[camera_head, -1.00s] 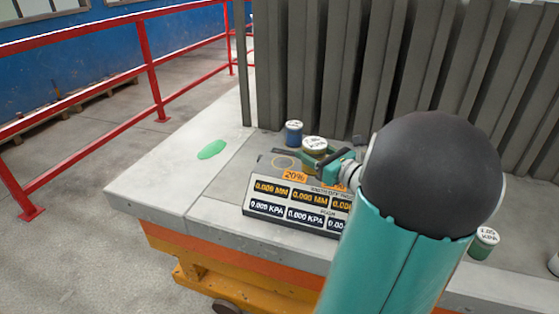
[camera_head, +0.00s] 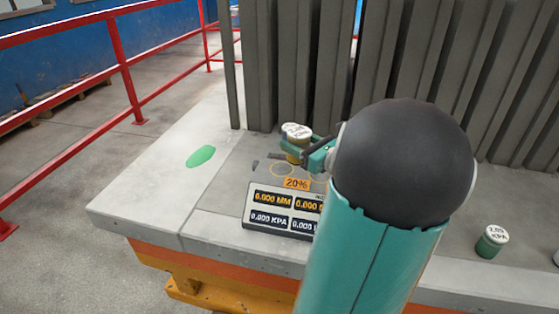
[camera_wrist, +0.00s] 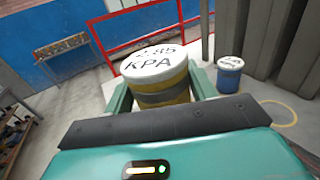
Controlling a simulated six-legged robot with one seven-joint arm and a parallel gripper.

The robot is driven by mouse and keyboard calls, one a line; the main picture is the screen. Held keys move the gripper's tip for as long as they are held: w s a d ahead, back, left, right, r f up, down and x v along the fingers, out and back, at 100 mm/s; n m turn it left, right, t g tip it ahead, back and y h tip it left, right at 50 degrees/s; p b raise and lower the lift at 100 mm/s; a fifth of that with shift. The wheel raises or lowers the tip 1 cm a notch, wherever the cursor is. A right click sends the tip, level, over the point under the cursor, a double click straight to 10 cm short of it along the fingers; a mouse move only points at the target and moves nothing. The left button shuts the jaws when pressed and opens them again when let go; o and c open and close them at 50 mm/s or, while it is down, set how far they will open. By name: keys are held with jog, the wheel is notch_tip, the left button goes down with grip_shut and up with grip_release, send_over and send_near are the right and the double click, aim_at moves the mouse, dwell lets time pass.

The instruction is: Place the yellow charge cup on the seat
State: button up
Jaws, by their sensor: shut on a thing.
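The yellow charge cup (camera_wrist: 160,92) has a grey band and a white lid with black "KPA" lettering. My gripper (camera_wrist: 158,98) is shut on it, one finger on each side, and the cup is upright or nearly so. My arm hides part of the marked area.
A blue cup (camera_wrist: 230,76) stands beside the held cup in the wrist view. A display panel (camera_head: 283,211) lies in front of the ring. Tall grey panels (camera_head: 390,70) rise behind. A green cup (camera_head: 491,243) stands at right. The slab's left part (camera_head: 150,205) is clear except for a green patch.

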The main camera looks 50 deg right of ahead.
jog(key=w+d+f, duration=0.2)
jog(key=w+f, duration=0.1)
jog(key=w+d+f, duration=0.2)
jog(key=w+f, duration=0.1)
jog(key=w, duration=0.1)
jog(key=w+d+f, duration=0.2)
jog(key=w+f, duration=0.1)
jog(key=shift+w+d, duration=0.25)
jog(key=shift+d, duration=0.05)
jog(key=shift+w+d+f, duration=0.1)
jog(key=shift+f, duration=1.6)
jog(key=shift+f, duration=0.1)
jog(key=o, duration=1.3)
jog(key=shift+f, duration=0.1)
jog(key=shift+c, duration=0.2)
